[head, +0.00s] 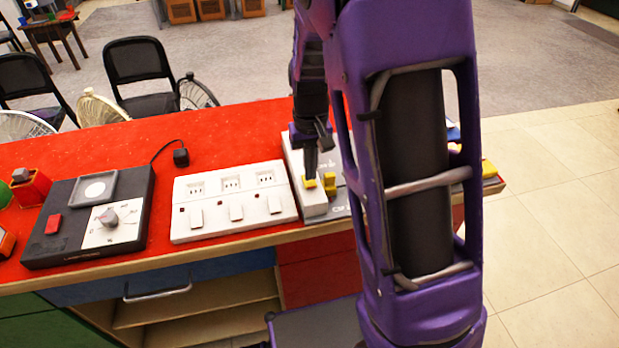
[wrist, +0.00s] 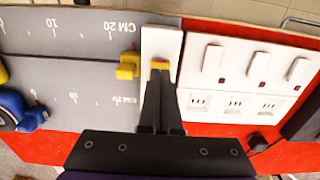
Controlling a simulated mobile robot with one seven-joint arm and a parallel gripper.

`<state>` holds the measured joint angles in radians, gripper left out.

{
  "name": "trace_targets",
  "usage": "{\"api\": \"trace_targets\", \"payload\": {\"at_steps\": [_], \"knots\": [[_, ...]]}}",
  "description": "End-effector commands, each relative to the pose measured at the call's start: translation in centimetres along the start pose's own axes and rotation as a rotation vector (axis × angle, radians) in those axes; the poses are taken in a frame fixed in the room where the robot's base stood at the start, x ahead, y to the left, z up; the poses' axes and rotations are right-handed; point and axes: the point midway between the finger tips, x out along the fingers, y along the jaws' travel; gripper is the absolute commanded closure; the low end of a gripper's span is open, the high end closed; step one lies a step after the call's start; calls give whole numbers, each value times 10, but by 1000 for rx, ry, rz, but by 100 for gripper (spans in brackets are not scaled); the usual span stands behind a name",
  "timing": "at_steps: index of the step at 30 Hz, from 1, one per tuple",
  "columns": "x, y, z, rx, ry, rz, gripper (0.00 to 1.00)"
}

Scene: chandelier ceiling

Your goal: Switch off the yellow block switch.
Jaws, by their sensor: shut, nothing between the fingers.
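A white block (head: 315,205) stands at the right part of the red table, with a small yellow switch (head: 309,183) on its top. In the wrist view, the white block (wrist: 162,40) is upright in the picture and its yellow switch (wrist: 160,64) shows just beyond my fingertips. My gripper (head: 311,174) is shut and empty, pointing down at the switch. In the wrist view, my gripper (wrist: 161,74) overlaps the near edge of the switch. I cannot tell whether they touch. The lower part of the block is hidden behind my fingers there.
A yellow slider piece (wrist: 128,66) on a grey ruler board (wrist: 70,60) sits close beside the block. A white panel with several sockets and switches (head: 230,202) stands on the other side. A dark device with a dial (head: 90,215) is farther left on the red table (head: 225,128).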

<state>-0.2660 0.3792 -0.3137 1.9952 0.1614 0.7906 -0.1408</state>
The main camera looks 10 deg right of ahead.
Motion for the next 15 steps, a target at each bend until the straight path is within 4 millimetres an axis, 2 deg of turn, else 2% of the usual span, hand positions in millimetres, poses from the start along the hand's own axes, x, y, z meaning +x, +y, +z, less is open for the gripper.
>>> {"api": "trace_targets", "payload": {"at_steps": [15], "knots": [[8, 0, 0, 0, 0, 0, 100]]}}
